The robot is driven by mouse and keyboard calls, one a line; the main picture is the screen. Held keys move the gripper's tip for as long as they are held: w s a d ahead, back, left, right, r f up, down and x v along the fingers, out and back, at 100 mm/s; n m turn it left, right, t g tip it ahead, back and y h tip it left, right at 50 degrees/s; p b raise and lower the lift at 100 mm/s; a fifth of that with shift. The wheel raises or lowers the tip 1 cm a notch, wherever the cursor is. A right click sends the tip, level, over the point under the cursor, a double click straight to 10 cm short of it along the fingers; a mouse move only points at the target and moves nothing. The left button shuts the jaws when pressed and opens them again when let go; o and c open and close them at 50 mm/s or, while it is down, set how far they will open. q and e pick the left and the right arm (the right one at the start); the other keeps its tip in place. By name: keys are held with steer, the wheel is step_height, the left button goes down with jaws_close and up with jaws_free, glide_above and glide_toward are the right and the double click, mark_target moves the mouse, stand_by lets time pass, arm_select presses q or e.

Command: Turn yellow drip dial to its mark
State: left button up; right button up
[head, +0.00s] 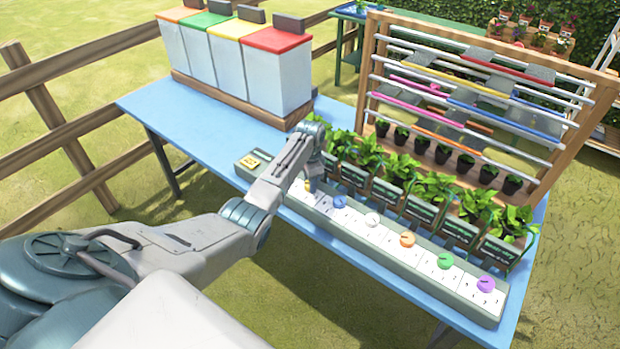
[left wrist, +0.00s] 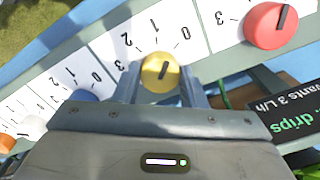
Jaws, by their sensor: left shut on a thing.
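The yellow drip dial (left wrist: 160,72) sits on a white number plate marked 0 to 3 in the left wrist view. Its dark pointer line points up the picture, toward the side between 2 and 0. My left gripper (left wrist: 160,88) is shut on the dial, one finger on each side of it. In the head view my left gripper (head: 308,181) reaches down to the dial strip (head: 395,262) and mostly hides the yellow dial. My right gripper is out of view.
A red dial (left wrist: 271,25) is close on one side and a blue dial (head: 340,202) on the other. White, orange, green and purple dials follow along the strip. Potted plants (head: 435,188) with dark signs stand right behind it. Lidded bins (head: 278,75) stand at the back left.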

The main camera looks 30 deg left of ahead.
arm_select(q)
steer(key=shift+r+m+p, duration=0.1)
steer(key=shift+m+p, duration=0.25)
steer(key=shift+m, duration=1.15)
steer(key=o, duration=1)
step_height(320, 180, up, 11)
steer(key=shift+f+b, duration=0.1)
steer(key=shift+b, duration=1.05)
